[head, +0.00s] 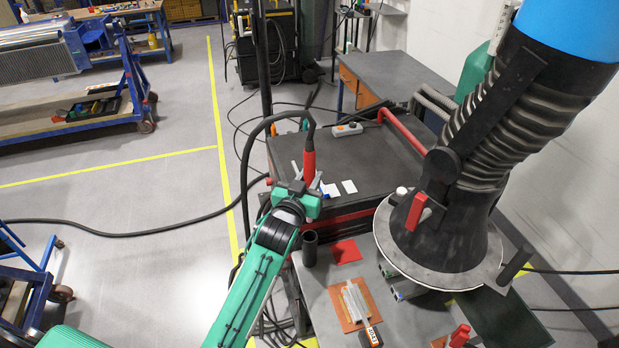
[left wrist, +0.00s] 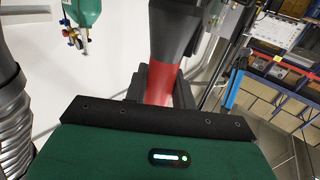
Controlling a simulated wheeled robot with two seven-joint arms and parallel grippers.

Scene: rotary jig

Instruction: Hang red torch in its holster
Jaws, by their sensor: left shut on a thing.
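The red torch (head: 309,158) stands roughly upright in my left gripper (head: 301,190), with its black neck and tip pointing up. My left gripper is shut on it. In the left wrist view the torch's red body (left wrist: 160,84) shows between the dark fingers, with a black part above it. A short black upright tube (head: 310,249), which looks like the holster, stands at the left edge of the grey table. The torch is apart from this tube and appears above and behind it in the head view. My right gripper is not in view.
A red square (head: 346,251) and an orange plate (head: 347,316) with metal parts lie on the table. A dark cabinet (head: 365,165) stands behind.

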